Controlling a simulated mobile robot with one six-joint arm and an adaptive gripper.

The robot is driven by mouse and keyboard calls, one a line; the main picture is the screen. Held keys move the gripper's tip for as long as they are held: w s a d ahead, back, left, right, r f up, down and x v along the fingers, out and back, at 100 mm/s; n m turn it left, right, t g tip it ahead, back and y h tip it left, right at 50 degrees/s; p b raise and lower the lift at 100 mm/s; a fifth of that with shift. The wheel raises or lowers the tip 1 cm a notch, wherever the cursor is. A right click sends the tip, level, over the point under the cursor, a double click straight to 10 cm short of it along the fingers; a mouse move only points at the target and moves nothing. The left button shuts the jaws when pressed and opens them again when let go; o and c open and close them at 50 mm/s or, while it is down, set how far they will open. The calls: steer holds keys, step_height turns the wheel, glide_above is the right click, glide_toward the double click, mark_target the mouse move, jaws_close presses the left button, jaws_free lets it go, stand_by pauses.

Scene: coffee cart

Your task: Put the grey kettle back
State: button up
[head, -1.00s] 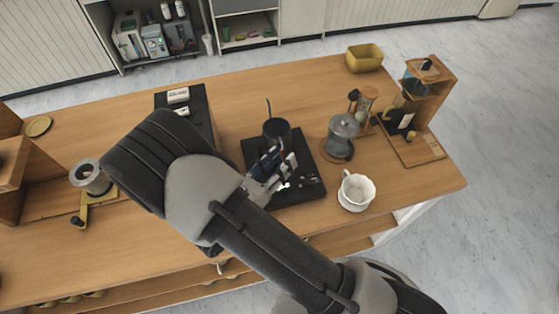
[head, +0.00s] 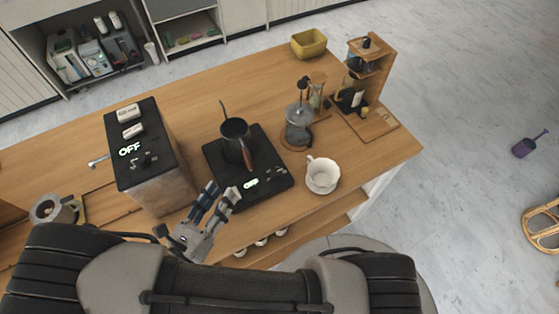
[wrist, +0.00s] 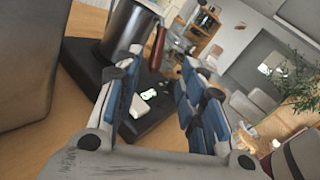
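The grey kettle (head: 236,130), dark with a brown handle and a thin spout, stands upright on the black hot plate (head: 272,184), whose display reads OFF. It also shows in the wrist view (wrist: 127,28), cut by the top edge, with its handle pointing down the picture. My gripper (head: 222,192) is open and empty, with its fingers spread. It is apart from the kettle, over the counter at the near left corner of the plate. In the wrist view, the plate lies beyond and between my fingers (wrist: 152,72).
A black machine (head: 145,160) marked OFF stands left of the plate. A white cup (head: 322,176) on a saucer stands to the right. A glass press (head: 298,125) and a wooden stand (head: 372,75) are farther back. Bare counter (head: 200,95) lies behind the plate.

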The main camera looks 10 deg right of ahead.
steer(key=d+r+m+g, duration=1.1)
steer(key=d+m+g, duration=0.1)
steer(key=d+m, duration=0.25)
steer(key=s+d+r+m+t+y, duration=0.1)
steer(key=s+d+r+m+y, duration=0.2)
steer(key=m, duration=0.5)
steer(key=s+d+r+m+t+y, duration=0.1)
steer(key=s+d+r+m+y, duration=0.3)
steer(key=r+m+y, duration=0.4)
steer(key=shift+s+d+r+m+t, duration=0.2)
steer(key=shift+s+r+m+t, duration=0.1)
steer(key=shift+s+r+m, duration=0.25)
steer(key=shift+w+f, duration=0.15)
steer(key=shift+f, duration=0.05)
